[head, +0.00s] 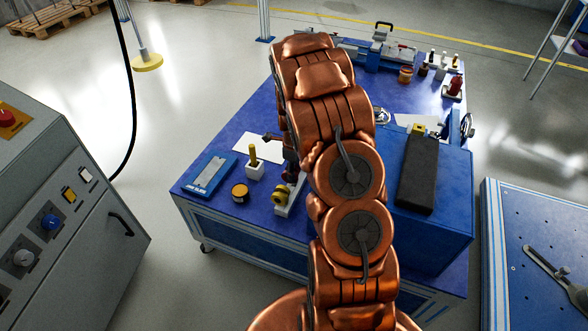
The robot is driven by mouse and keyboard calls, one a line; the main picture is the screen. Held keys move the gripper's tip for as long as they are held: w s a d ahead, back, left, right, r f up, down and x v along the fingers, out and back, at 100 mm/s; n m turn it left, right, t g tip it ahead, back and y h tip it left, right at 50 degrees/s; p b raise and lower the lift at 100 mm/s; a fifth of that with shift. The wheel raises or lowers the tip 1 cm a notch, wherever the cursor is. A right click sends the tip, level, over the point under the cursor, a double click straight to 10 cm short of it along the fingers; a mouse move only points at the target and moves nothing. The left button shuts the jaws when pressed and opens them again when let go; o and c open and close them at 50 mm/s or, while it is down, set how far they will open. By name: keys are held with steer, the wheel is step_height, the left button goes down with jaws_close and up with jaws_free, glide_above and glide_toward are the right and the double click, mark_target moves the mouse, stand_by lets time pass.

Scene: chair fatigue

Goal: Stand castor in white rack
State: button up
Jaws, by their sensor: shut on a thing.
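My copper arm crosses the middle of the head view and hides much of the table behind it. My gripper (290,172) hangs down at the arm's left side, small and partly covered by the arm. It is shut on the castor (279,193), a small dark and yellow wheel just below the jaws. The white rack (285,210) is a small pale piece right at the castor, partly hidden by the castor and the arm. I cannot tell from this angle whether the castor touches the rack or is held just above it.
A white block with a yellow peg (254,168), a round yellow-topped tin (240,193) and a blue tray (210,175) stand left of the gripper on the blue table (225,211). A blue box with a dark pad (416,175) stands right of my arm. A grey control cabinet (80,220) is at left.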

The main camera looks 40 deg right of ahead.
steer(key=shift+f, duration=0.7)
steer(key=o, duration=1.2)
steer(key=shift+c, duration=0.2)
step_height(320, 180, up, 12)
